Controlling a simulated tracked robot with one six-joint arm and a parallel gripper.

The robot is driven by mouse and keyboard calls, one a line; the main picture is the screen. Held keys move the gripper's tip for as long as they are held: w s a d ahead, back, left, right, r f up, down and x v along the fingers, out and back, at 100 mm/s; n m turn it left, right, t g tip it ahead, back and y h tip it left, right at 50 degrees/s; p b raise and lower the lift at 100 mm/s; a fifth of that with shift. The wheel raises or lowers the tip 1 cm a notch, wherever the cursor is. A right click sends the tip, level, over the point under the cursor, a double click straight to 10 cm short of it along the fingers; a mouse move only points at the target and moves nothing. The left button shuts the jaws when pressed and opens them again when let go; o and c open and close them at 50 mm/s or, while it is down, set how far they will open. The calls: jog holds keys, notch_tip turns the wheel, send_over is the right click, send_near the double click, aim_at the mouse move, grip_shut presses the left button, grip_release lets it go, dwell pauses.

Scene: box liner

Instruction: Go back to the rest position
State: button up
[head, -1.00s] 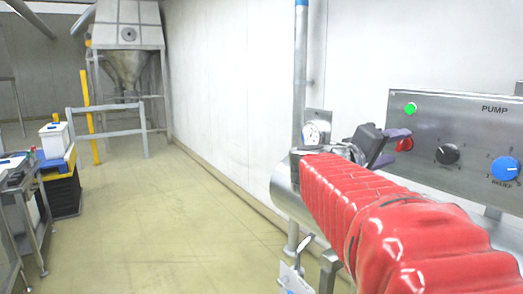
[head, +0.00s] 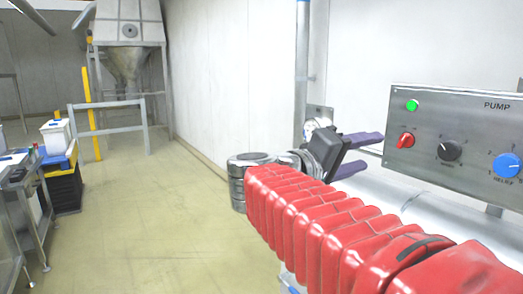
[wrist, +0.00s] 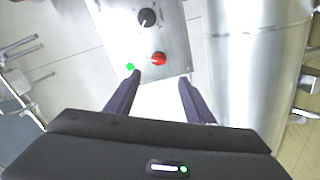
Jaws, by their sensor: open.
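My gripper (head: 360,155) is at the right of the head view, at the end of my red-sleeved arm. Its two purple fingers point right, towards the steel pump panel (head: 455,175), and are apart with nothing between them. In the wrist view my gripper (wrist: 158,82) is open too, and the panel (wrist: 172,20) lies beyond its fingertips. The red knob (head: 405,140) shows on the panel left of a black knob (head: 449,150) and a blue knob (head: 506,165). A green light (head: 412,105) is lit above the red knob.
A steel pipe (head: 302,70) and a gauge, partly hidden by my gripper, stand by the wall. A large steel cylinder (wrist: 258,70) is right of the panel in the wrist view. A hopper (head: 127,50) and railing (head: 108,105) stand at the back. The middle floor (head: 150,210) is clear.

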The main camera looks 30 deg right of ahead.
jog(key=shift+a, duration=0.55)
jog(key=a+f+n+t+y, duration=0.15)
jog(key=a+f+y, duration=0.25)
jog(key=f, duration=0.6)
jog(key=a+f+n+y, duration=0.3)
jog(key=a+f+y, duration=0.15)
jog(key=f, duration=0.65)
jog(key=s+a+f+t+y, duration=0.1)
jog(key=s+a+f+y, duration=0.2)
jog(key=a, duration=0.6)
jog(key=s+a+f+t+y, duration=0.1)
jog(key=s+a+f+y, duration=0.2)
jog(key=a+f+y, duration=0.3)
jog(key=a+f+m, duration=0.1)
jog(key=a, duration=0.2)
jog(key=shift+a+f, duration=0.15)
jog(key=shift+a, duration=0.25)
jog(key=shift+t+y, duration=0.25)
